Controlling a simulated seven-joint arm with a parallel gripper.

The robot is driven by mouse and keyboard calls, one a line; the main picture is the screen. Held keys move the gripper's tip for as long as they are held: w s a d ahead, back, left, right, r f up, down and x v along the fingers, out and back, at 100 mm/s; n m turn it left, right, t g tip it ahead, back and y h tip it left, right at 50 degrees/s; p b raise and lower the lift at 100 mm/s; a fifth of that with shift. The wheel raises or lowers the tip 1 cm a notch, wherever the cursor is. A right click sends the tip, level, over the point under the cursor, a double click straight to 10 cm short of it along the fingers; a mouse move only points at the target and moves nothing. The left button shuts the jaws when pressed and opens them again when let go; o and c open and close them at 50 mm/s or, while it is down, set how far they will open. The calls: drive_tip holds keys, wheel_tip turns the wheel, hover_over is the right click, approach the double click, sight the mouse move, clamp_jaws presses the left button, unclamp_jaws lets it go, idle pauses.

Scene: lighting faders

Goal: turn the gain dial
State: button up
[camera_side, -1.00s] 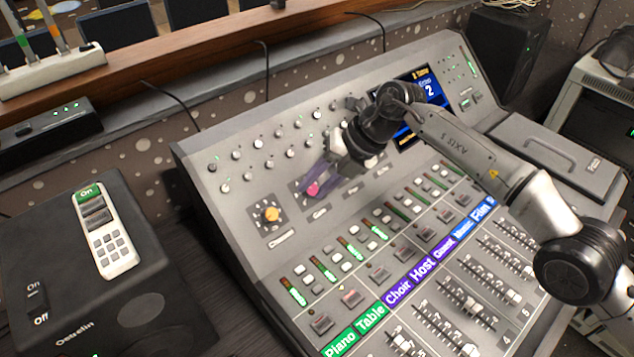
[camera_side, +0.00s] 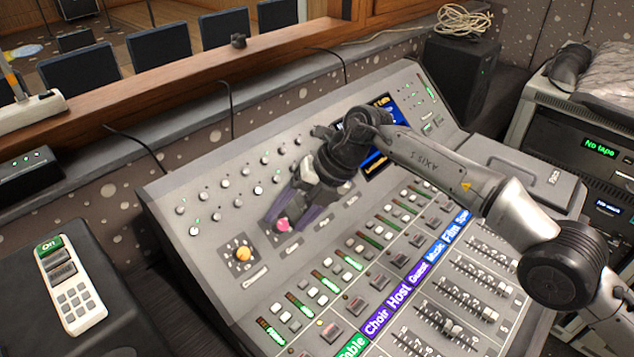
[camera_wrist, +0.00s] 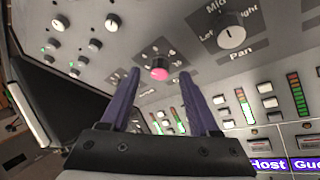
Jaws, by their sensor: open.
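The pink dial (camera_side: 282,224) sits on the sloped console face, right of the orange dial (camera_side: 243,254). Its small label looks like "Gain" but is blurred. My gripper (camera_side: 285,221) is open, with its two purple fingers pointing down at the pink dial, one on either side. In the wrist view the pink dial (camera_wrist: 159,73) shows between the fingertips (camera_wrist: 160,76), with gaps on both sides. Whether the fingertips reach down to its sides, I cannot tell. No pointer mark on it is clear.
A white dial marked Pan (camera_wrist: 232,36) is to the right of the pink one in the wrist view. Rows of small knobs (camera_side: 222,183) lie behind it. Lit channel buttons and faders (camera_side: 445,325) lie in front. A screen (camera_side: 383,166) is at the console's upper right.

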drive_tip(key=v, duration=1.2)
drive_tip(key=shift+s+r, duration=0.1)
